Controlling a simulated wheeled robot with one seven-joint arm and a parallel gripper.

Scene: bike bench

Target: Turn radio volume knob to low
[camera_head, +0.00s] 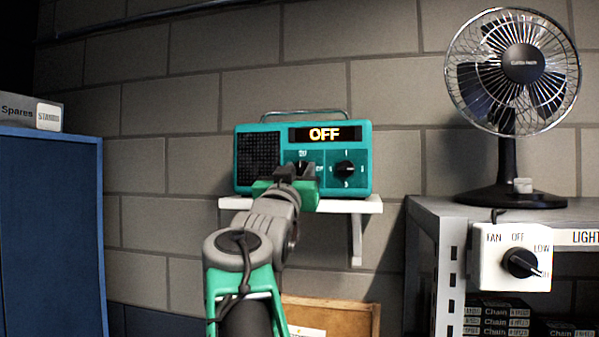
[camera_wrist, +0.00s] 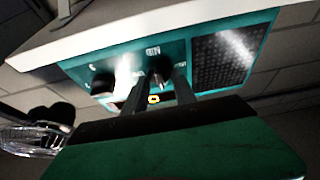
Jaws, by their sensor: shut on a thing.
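The teal radio (camera_head: 364,150) stands on a white wall shelf, and its lit display (camera_head: 324,134) reads OFF. It also shows, turned upside down, in the wrist view (camera_wrist: 225,42). My gripper (camera_head: 300,172) is in front of the radio's left dark knob, the one beside the speaker. In the wrist view my gripper's two fingers (camera_wrist: 158,82) are on either side of this knob (camera_wrist: 160,67) and shut on it. My gripper partly hides the knob in the head view; its label is too small to read surely. The right knob (camera_head: 346,169), with numbers around it, is free.
The white shelf (camera_head: 366,204) juts out under the radio, close to my gripper. A fan (camera_head: 512,85) stands on the grey rack at right, with a fan switch box (camera_head: 490,272) on its front. A blue cabinet (camera_head: 50,230) stands at left.

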